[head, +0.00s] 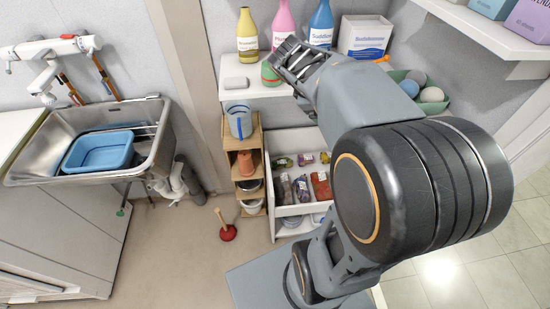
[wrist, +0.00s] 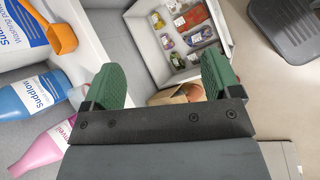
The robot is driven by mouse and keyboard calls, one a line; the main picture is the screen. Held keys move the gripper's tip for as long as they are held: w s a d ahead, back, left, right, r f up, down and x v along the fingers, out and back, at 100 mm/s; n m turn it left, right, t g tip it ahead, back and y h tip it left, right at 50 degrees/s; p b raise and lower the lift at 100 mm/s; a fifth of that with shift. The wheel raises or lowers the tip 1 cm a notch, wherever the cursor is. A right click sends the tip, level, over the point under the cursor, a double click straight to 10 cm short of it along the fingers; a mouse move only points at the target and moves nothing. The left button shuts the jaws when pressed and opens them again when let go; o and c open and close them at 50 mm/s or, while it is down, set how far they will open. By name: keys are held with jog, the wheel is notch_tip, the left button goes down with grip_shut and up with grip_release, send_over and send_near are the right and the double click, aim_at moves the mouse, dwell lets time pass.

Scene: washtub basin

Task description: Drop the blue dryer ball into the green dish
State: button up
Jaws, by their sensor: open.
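A green dish (head: 441,107) sits on the shelf at the right in the head view, partly hidden behind my arm. The blue dryer ball (head: 409,88) appears to be in or at the dish, beside a grey ball (head: 417,77) and a paler ball (head: 431,95). My gripper (head: 284,66) is up and to the left of the dish, over the left part of the shelf. In the wrist view my gripper (wrist: 163,80) is open, its green fingers wide apart with nothing held. The ball and dish do not show in the wrist view.
Yellow (head: 247,36), pink (head: 283,22) and blue (head: 321,26) bottles and a white box (head: 364,36) stand behind my gripper. An orange scoop (wrist: 61,38) is near the box. An open drawer (head: 283,143) holds small packets below. A sink (head: 40,157) is at left.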

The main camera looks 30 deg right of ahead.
jog(key=s+a+f+m+t+y, duration=0.1)
jog(key=s+a+f+m+y, duration=0.1)
jog(key=a, duration=0.4)
jog(key=s+a+f+m+t+y, duration=0.1)
jog(key=s+a+f+m+y, duration=0.1)
jog(key=a, duration=0.4)
jog(key=s+a+f+m+t+y, duration=0.1)
jog(key=s+a+f+m+y, duration=0.1)
jog(key=a+f+m+y, duration=0.1)
jog(key=a+f+m, duration=0.1)
jog(key=a+m, duration=0.1)
jog(key=a, duration=0.1)
jog(key=shift+s+a+y, duration=0.25)
jog(key=shift+y, duration=0.15)
jog(key=shift+r, duration=0.2)
